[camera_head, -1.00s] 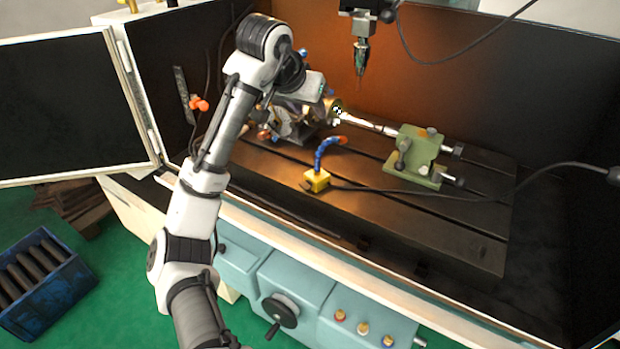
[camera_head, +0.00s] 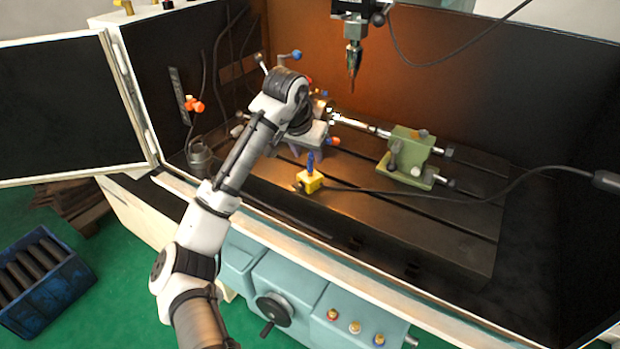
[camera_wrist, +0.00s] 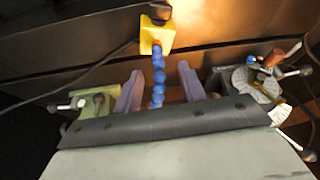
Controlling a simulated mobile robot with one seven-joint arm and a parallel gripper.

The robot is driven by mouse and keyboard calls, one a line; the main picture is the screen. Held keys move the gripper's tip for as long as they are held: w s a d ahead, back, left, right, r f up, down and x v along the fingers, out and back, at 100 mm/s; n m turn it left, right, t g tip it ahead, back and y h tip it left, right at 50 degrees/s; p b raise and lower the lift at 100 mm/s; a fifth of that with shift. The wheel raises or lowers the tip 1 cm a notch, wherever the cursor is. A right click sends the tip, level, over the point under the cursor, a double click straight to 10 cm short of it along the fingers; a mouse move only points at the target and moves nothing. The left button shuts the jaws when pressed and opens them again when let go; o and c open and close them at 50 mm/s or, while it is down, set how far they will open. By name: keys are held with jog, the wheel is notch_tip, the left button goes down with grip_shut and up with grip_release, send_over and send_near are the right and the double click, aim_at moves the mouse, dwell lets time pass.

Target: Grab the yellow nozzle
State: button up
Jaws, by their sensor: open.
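The nozzle's yellow block base (camera_head: 311,181) stands on the slotted machine table, with a blue segmented hose (camera_head: 310,160) rising from it. An orange-red tip (camera_head: 333,141) shows just right of my gripper (camera_head: 302,155). In the wrist view the yellow block (camera_wrist: 157,35) is at top centre, beyond the fingertips. The blue hose (camera_wrist: 158,77) runs from it down between the two purple fingers of my open gripper (camera_wrist: 160,82). The hose's near end is hidden behind the gripper body. I cannot tell whether a finger touches the hose.
A green tailstock (camera_head: 409,155) stands right of the nozzle; the indexing chuck (camera_wrist: 252,82) is on the other side, partly hidden by my arm in the head view. A black cable (camera_head: 440,196) runs right from the block. A spindle tool (camera_head: 354,60) hangs above.

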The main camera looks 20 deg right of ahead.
aim_at(310, 161)
jog(key=shift+p+x, duration=0.75)
jog(key=shift+x, duration=1.55)
jog(key=shift+s, duration=0.2)
grip_shut()
